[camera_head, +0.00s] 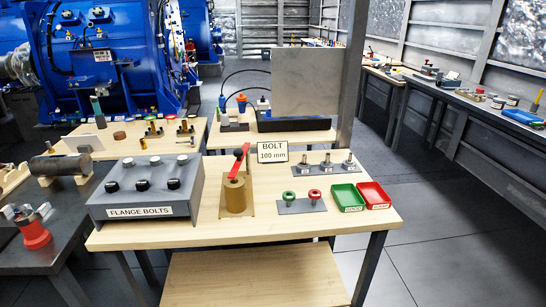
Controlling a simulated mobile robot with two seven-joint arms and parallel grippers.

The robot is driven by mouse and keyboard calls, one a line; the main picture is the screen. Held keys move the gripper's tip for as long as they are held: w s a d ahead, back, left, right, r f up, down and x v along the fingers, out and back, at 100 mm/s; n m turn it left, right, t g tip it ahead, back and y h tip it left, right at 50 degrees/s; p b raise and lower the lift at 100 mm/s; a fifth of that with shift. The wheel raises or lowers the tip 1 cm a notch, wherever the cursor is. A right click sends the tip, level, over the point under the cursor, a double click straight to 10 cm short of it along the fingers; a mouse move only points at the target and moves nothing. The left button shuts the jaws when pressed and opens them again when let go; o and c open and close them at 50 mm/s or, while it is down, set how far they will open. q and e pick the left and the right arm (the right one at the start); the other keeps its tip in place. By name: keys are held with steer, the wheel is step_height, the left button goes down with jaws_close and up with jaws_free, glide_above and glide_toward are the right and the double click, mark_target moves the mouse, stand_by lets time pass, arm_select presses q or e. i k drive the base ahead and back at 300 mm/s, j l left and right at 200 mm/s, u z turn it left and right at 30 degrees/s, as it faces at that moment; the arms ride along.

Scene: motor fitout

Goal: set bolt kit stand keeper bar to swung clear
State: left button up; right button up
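The stand (237,198) is a brass-coloured block on a tan base plate, in the middle of the wooden table (330,228). A red bar (239,163), which looks like the keeper bar, rises at a slant from above the block, its upper end to the right. A small dark part shows beside its upper end. I cannot tell whether the bar lies across the block's top or stands clear of it. A sign reading "BOLT 100 mm" (273,152) stands just behind to the right. Neither of my grippers is in view.
A grey "FLANGE BOLTS" box (150,191) with several knobs stands left of the stand. To the right are a plate with green and red rings (300,204), a plate with upright bolts (327,169), a green tray (346,197) and a red tray (374,194). A grey post (351,80) rises behind.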

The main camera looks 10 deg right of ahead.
mark_target(240, 155)
steer(key=i+j+u, duration=0.5)
steer(key=i+j, duration=0.15)
steer(key=i, duration=0.15)
